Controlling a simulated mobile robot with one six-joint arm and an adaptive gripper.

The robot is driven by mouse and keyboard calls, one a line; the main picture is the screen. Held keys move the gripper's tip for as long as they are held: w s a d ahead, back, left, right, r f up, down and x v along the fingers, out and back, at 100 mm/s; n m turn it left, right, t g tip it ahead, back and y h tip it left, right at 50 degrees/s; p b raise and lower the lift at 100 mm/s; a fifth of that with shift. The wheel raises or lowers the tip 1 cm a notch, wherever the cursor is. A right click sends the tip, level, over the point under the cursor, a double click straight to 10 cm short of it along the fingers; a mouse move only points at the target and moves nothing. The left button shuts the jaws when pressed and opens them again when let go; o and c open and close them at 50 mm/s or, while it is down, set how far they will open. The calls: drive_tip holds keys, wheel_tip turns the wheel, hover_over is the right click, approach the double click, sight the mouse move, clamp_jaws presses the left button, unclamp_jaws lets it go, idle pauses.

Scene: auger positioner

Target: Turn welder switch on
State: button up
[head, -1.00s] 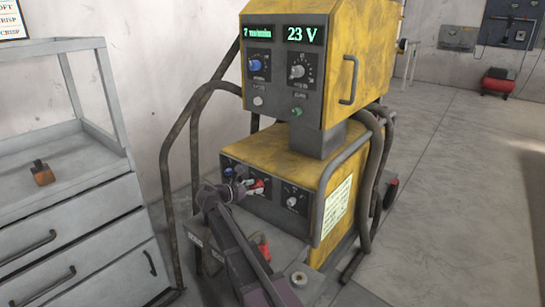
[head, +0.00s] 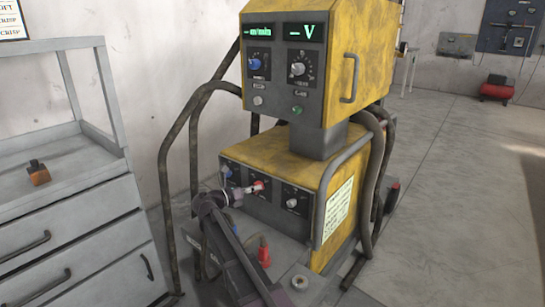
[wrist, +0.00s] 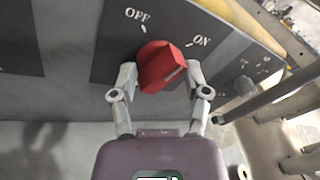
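The red welder switch (wrist: 160,64) sits on a dark panel with OFF printed to its upper left and ON to its upper right. In the head view the switch (head: 260,187) is on the lower front of the yellow welder (head: 290,160), partly hidden by my gripper (head: 250,189).
Knobs (head: 292,203) sit beside the switch on the same panel. Bent metal tubes (head: 168,165) and thick hoses (head: 369,190) flank the welder. A grey drawer cabinet (head: 85,220) stands at the left. The floor at right is open.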

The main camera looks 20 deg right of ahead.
drive_tip(key=s+a+n+h, duration=0.15)
drive_tip(key=s+a, duration=0.35)
drive_tip(key=a, duration=0.8)
drive_tip(key=s+d+r+m+g+y+p, duration=0.2)
drive_tip(key=s+d+r+m+y+p, duration=0.2)
drive_tip(key=p, duration=0.9)
drive_tip(key=s+d+r+m+g+y+p, duration=0.1)
drive_tip(key=s+d+r+m+y+p, duration=0.2)
drive_tip(key=r+m+p, duration=0.6)
drive_tip(key=s+d+r+m+g+y+p, duration=0.2)
drive_tip(key=s+d+r+m+y+p, duration=0.2)
drive_tip(key=p, duration=1.3)
drive_tip(key=s+d+r+m, duration=0.3)
drive_tip(key=s+r, duration=0.2)
drive_tip(key=r, duration=0.1)
drive_tip(key=shift+r+g+y, duration=0.25)
drive_tip(key=shift+g+y, duration=0.05)
drive_tip(key=shift+y, duration=0.05)
